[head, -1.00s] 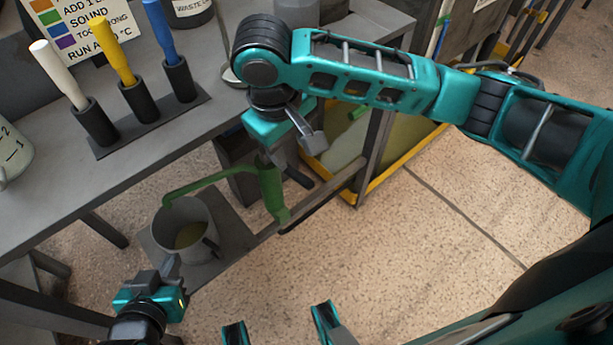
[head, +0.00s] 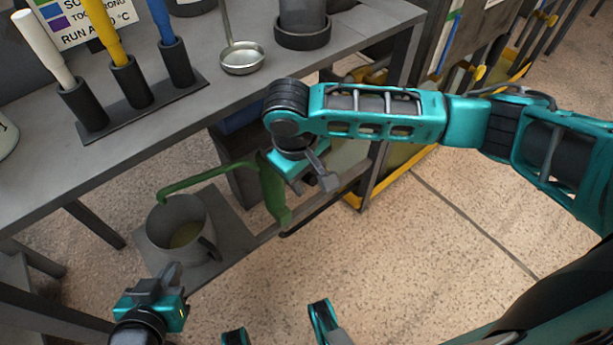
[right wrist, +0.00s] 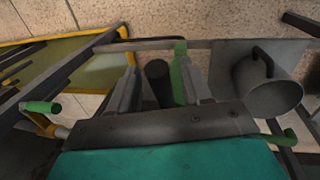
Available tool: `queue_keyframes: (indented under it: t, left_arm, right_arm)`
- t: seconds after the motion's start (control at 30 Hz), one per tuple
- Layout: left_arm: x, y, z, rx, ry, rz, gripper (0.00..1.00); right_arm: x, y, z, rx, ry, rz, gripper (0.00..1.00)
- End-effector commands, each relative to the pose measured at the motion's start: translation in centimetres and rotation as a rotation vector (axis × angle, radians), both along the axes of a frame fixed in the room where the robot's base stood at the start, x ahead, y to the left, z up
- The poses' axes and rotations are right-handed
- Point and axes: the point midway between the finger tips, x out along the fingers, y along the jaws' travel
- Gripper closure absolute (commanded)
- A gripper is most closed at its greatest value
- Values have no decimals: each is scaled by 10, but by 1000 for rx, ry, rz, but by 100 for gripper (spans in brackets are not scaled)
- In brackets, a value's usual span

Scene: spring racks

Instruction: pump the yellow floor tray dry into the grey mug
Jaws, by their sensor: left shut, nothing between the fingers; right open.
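The yellow floor tray (head: 403,165) lies under the bench, holding murky liquid, partly hidden by my right arm. My right gripper (head: 322,178) is open near the pump's upper body; the right wrist view shows a dark cylinder (right wrist: 158,78) between its fingers (right wrist: 160,92). A green grip (right wrist: 42,107) is left of them. My left gripper (head: 170,283) is shut and empty, below the mug.
On the bench stand a rack (head: 135,108) with white, yellow and blue sticks, a ladle (head: 242,62) and a dark container (head: 302,25). A bench leg (head: 385,120) stands beyond my right gripper. The floor (head: 420,270) at the front right is open.

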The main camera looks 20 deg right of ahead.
Motion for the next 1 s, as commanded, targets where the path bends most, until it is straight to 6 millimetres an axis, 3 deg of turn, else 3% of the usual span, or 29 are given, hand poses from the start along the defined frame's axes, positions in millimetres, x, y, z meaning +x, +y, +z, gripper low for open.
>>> queue_keyframes:
  t: [0.27,0.8,1.0]
  left_arm:
    - [0,-2,0,-8,0,5,100]
    - [1,-2,0,-9,-1,6,100]
    - [0,-1,0,-4,-1,2,100]
  right_arm:
    - [0,0,-2,0,0,0,52]
    - [0,0,-1,0,-1,0,100]
    - [1,0,-1,0,-1,0,100]
